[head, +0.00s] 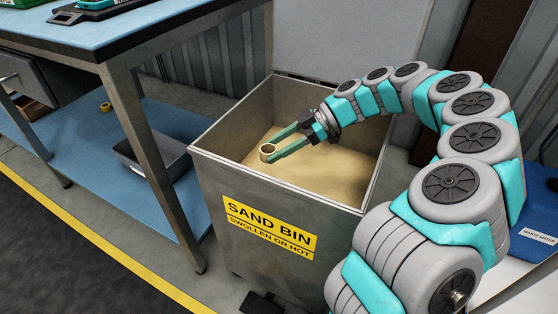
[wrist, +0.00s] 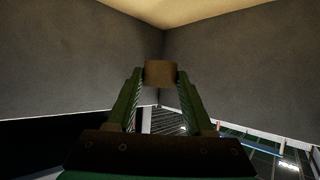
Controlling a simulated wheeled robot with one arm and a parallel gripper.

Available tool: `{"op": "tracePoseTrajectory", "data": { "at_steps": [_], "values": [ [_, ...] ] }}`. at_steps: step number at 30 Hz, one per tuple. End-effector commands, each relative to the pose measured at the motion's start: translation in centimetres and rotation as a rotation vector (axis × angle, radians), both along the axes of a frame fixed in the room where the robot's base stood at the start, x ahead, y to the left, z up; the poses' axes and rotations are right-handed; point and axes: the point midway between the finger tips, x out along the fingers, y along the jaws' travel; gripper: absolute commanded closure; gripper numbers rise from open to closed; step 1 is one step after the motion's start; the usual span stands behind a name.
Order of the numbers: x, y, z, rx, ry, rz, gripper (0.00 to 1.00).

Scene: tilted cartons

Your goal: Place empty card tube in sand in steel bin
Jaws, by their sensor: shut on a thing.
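The steel bin (head: 210,172) stands open-topped on the floor, with a yellow label reading "SAND BIN, SWOLLEN OR HOT" on its front. Sand (head: 335,180) covers its inside bottom. My gripper (head: 273,150) reaches into the bin from the right and is shut on the small brown card tube (head: 266,149). The tube's open round end faces up in the head view. In the wrist view the tube (wrist: 160,73) sits between the two green fingertips, with the bin's grey inner walls behind. I cannot tell whether the tube touches the sand.
A blue-topped workbench (head: 120,35) stands left of the bin, with a grey tray (head: 150,155) and a yellow roll (head: 106,106) on its lower shelf. A blue container (head: 532,220) labelled as waste water is at the right. The bin's steel rim surrounds my gripper.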

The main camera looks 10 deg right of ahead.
Motion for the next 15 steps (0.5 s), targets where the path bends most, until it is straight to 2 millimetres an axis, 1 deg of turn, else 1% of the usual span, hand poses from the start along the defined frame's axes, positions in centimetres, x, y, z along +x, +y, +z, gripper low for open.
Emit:
{"op": "tracePoseTrajectory", "data": {
  "at_steps": [5,10,12,15],
  "values": [
    [0.1,0.0,-1.2,0.000,0.000,-0.002,0.99],
    [0.1,-0.1,-3.5,-0.002,0.002,-0.004,0.99],
    [0.1,-0.1,-4.2,-0.002,0.001,-0.002,0.99],
    [0.1,-0.1,-4.3,-0.002,-0.001,-0.002,0.99]
  ]
}}
